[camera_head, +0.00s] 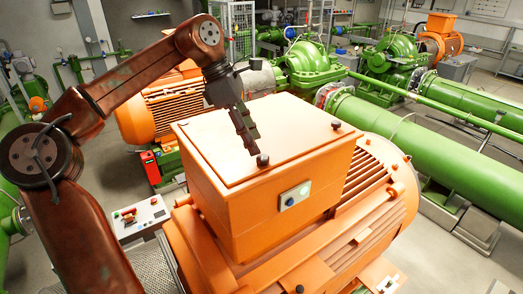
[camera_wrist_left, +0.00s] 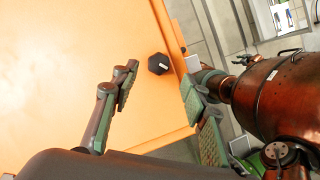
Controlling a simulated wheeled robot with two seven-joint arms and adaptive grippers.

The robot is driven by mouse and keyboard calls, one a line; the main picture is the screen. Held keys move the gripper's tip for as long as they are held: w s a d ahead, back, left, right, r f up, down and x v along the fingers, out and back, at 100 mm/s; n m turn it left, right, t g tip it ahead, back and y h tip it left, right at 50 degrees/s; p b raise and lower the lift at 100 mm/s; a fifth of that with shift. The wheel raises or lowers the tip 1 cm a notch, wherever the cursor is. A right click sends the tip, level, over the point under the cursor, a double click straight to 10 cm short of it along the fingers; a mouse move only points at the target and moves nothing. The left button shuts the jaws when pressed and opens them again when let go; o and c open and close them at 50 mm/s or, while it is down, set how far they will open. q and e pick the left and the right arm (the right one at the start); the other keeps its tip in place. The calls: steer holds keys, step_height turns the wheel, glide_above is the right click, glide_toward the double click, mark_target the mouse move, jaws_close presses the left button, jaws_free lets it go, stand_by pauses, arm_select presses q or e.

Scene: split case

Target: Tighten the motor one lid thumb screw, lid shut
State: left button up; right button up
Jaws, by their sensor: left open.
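The orange terminal box on motor one has its flat orange lid (camera_head: 255,135) shut on top. A dark thumb screw (camera_head: 262,160) stands at the lid's near edge, and a second dark screw (camera_head: 336,125) is at the right corner. My left gripper (camera_head: 250,143) is open and empty, pointing down just above and behind the near screw. In the left wrist view the lid (camera_wrist_left: 70,70) fills the left side. A black knob with a pale mark (camera_wrist_left: 158,63) shows beyond and between the open fingers (camera_wrist_left: 160,84), apart from both. My right gripper is not identifiable.
The ribbed orange motor body (camera_head: 385,190) lies under and right of the box. A control box with a red button (camera_head: 138,217) stands to the left. Green pipes (camera_head: 420,145) run behind.

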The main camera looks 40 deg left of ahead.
mark_target(263, 156)
arm_select(q)
steer(key=x, duration=0.4)
steer(key=shift+w+p, duration=0.25)
steer(key=shift+p, duration=0.1)
steer(key=shift+w+d+f, duration=0.1)
steer(key=shift+f, duration=0.2)
steer(key=shift+d+f, duration=0.1)
steer(key=shift+f, duration=0.1)
arm_select(e)
steer(key=shift+w+d+r, duration=0.2)
steer(key=shift+d+r, duration=0.05)
steer(key=shift+r, duration=0.3)
arm_select(q)
steer(key=shift+c, duration=0.7)
arm_select(e)
steer(key=shift+a, duration=0.1)
arm_select(q)
steer(key=c, duration=0.9)
jaws_close()
arm_select(e)
steer(key=shift+s+a, duration=0.15)
steer(key=shift+a, duration=0.05)
